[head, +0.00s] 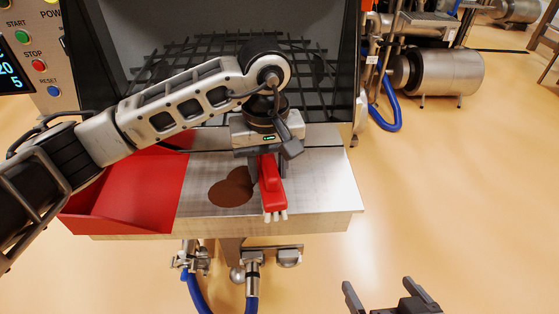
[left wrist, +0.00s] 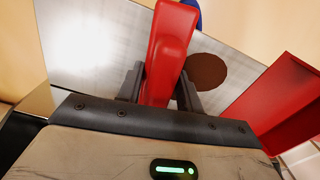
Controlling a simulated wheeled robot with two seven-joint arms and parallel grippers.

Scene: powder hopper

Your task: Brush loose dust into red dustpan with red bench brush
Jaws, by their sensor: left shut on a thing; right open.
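My left gripper (head: 266,158) is shut on the red bench brush (head: 272,190) and holds it over the metal shelf, with its pale bristles pointing toward the front edge. The left wrist view shows the brush (left wrist: 170,50) between both fingers (left wrist: 160,88). A patch of brown dust (head: 231,188) lies on the shelf just left of the brush; it also shows in the left wrist view (left wrist: 208,70). The red dustpan (head: 135,190) sits at the shelf's left end, left of the dust. I cannot tell whether the bristles touch the shelf. My right gripper (head: 391,287) is open and empty at the bottom, away from the shelf.
The metal shelf (head: 325,185) is bare right of the brush. Behind it is a hopper opening with a dark grate (head: 205,65). A control panel (head: 35,60) stands at the left. Pipes and a blue hose (head: 252,290) hang below the shelf. Open floor lies to the right.

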